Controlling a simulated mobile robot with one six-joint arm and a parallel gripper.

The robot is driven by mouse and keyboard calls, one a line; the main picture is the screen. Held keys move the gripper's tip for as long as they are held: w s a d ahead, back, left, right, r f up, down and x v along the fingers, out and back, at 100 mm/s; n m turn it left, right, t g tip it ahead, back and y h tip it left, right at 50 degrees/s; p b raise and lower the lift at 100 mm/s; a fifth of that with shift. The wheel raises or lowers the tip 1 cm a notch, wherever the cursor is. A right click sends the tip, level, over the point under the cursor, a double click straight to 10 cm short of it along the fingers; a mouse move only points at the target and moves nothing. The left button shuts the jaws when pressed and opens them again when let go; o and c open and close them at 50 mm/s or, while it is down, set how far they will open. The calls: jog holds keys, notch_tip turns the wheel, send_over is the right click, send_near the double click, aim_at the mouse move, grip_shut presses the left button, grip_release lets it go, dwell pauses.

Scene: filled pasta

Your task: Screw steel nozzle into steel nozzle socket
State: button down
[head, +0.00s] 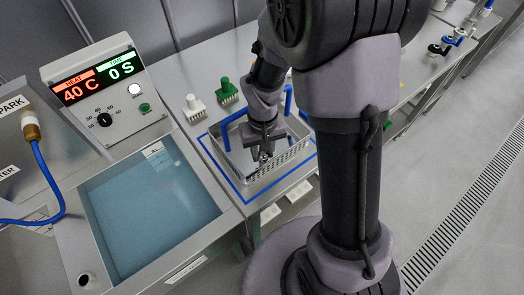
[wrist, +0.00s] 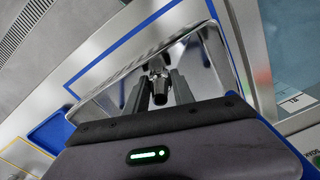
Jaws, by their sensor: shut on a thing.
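My gripper (head: 263,153) points down over a perforated steel basket (head: 285,167) with blue handles. In the wrist view, its two fingers (wrist: 158,88) are shut on the steel nozzle (wrist: 157,68), a small, dark, shiny metal piece that sticks out past the fingertips. In the head view the nozzle is too small to make out clearly at the fingertips. The basket also shows behind the nozzle in the wrist view (wrist: 205,50), with shiny inner walls. I cannot make out a steel nozzle socket in either view.
The basket stands inside a blue outline on a steel table. Left of it is a water-filled basin (head: 150,215) with a control box (head: 108,90) reading 40 C and 0 S. White (head: 194,107) and green (head: 226,91) brushes stand behind the basket. A blue hose (head: 45,180) lies far left.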

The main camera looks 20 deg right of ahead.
jog(key=shift+r+p, duration=4.1)
jog(key=shift+r, duration=1)
jog(key=shift+f, duration=0.1)
